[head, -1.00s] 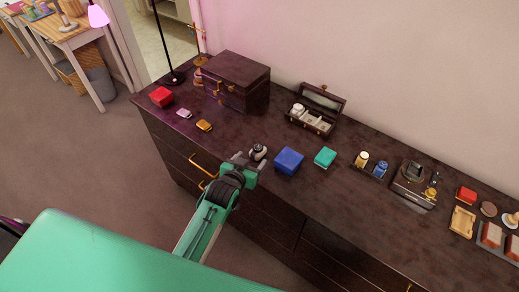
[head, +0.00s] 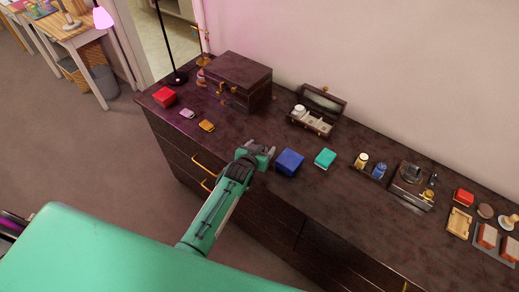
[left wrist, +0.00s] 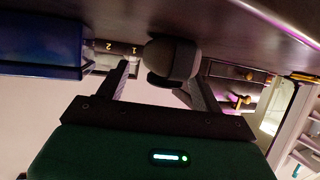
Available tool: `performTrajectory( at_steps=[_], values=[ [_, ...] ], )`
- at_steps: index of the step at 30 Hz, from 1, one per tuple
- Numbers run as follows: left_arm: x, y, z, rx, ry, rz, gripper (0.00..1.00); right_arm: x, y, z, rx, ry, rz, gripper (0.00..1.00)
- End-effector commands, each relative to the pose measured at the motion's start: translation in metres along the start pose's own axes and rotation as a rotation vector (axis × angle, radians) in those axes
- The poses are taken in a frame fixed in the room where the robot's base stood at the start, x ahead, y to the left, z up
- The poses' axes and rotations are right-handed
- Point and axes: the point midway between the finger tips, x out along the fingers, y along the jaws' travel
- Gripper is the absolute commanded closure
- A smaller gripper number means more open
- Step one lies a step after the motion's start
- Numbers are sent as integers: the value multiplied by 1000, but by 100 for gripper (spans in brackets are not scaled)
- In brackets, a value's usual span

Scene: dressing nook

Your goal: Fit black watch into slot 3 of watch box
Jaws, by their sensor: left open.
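The black watch (left wrist: 172,57), a dark strap around a grey rounded cushion, stands on the dresser top in the left wrist view, which is upside down. My left gripper (left wrist: 157,72) is open, its fingers on either side of the watch with gaps showing. In the head view my left gripper (head: 262,148) hides most or all of the watch. The watch box (head: 309,129) stands open farther back, with pale slots and a white rounded item at its left end. In the left wrist view the watch box front (left wrist: 118,48) shows labels 1 and 2; label 3 is not visible.
A blue box (head: 289,161) stands just right of my left gripper, with a teal box (head: 325,158) beyond it. The dresser between gripper and watch box is clear.

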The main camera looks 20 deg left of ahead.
Motion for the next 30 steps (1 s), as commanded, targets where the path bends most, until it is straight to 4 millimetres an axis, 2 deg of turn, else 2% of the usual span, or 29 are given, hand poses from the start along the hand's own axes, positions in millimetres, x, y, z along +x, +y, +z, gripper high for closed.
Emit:
performTrajectory(
  at_steps=[8, 15, 26, 29, 30],
  values=[
    [2, 0, 0, 0, 1, 0, 34, 0, -5, -1, 2, 0, -5, 64],
    [2, 0, 0, 0, 0, 0, 80, 0, -6, -1, 3, 0, -6, 64],
    [0, 0, -3, 0, 0, 0, 82, 1, -3, 0, 2, -1, -3, 64],
    [-2, 0, -10, 0, 3, 0, 98, 2, -2, 1, 1, -1, -2, 64],
    [-4, 0, -14, 0, 2, 0, 98, 2, -2, 1, 1, -1, -2, 64]
  ],
)
